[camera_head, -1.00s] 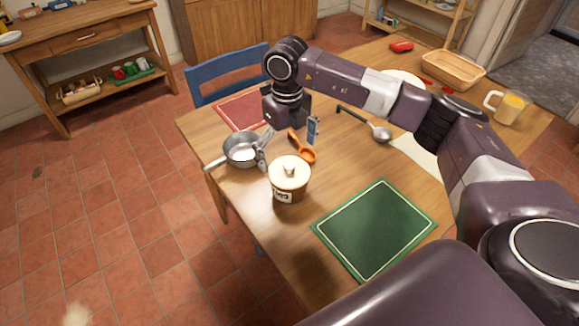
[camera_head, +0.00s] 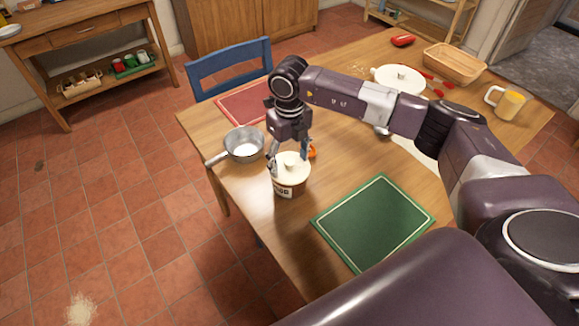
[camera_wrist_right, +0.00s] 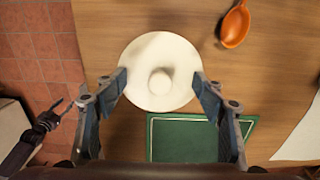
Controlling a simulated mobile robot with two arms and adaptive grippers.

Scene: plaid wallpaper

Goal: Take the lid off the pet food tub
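The pet food tub (camera_head: 291,187) stands upright on the table, a brown and white tub with a label. Its round cream lid (camera_wrist_right: 158,48) sits on top, with a knob in the middle. My right gripper (camera_wrist_right: 158,84) is open directly above the tub. In the right wrist view its two fingers show on either side of the lid's knob, near the lid's edges, with nothing held. In the head view the right gripper (camera_head: 288,155) partly covers the lid. A dark jointed part at the left of the wrist view looks like my left gripper (camera_wrist_right: 56,112); its opening is unclear.
A grey saucepan (camera_head: 243,146) stands left of the tub. An orange spoon (camera_wrist_right: 235,25) lies close by on the right. A green board (camera_head: 375,222) lies to the front right, a red mat (camera_head: 240,103) behind. A white lidded dish (camera_head: 399,79), basket (camera_head: 455,64) and mug (camera_head: 507,103) stand farther back.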

